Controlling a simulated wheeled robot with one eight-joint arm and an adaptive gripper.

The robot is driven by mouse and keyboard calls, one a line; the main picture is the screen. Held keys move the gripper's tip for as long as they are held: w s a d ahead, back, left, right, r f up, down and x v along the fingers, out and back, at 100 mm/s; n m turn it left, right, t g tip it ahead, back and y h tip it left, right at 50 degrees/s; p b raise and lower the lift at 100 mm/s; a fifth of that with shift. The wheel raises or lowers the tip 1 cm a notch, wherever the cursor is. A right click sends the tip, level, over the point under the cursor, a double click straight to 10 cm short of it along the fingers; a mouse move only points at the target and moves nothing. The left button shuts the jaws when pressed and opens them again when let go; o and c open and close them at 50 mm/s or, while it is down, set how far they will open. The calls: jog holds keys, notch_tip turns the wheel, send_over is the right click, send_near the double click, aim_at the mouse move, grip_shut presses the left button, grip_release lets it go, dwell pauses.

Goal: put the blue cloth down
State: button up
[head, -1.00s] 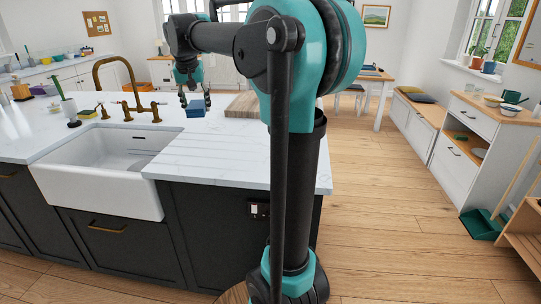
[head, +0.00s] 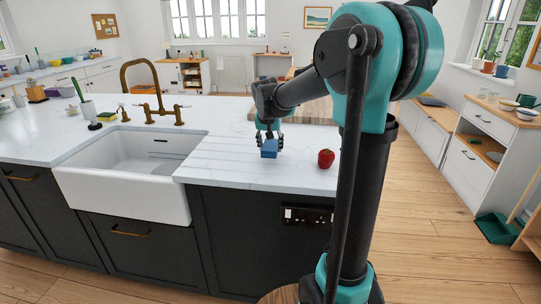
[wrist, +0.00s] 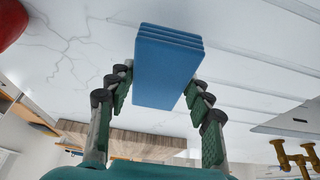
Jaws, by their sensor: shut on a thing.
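The blue cloth (head: 269,149) is a folded, block-like stack. In the head view it is at my gripper, over the white worktop right of the sink. My gripper (head: 269,138) points down and is shut on the cloth. In the wrist view the cloth (wrist: 168,70) sits between the two fingers of my gripper (wrist: 160,95), its folded layers showing at the far end. The cloth is low over the worktop (head: 225,140); I cannot tell whether its underside touches the surface.
A red apple or pepper (head: 326,158) stands on the worktop just right of the cloth. The white sink (head: 125,185) with a brass tap (head: 150,100) is to the left. A wooden board (head: 305,112) lies behind. The grooved worktop between sink and cloth is clear.

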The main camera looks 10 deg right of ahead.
aim_at(270, 162)
jog(key=shift+f, duration=2)
jog(key=shift+f, duration=0.15)
jog(key=o, duration=1)
jog(key=shift+o, duration=0.2)
jog(key=v, duration=1.2)
jog(key=shift+s, duration=0.1)
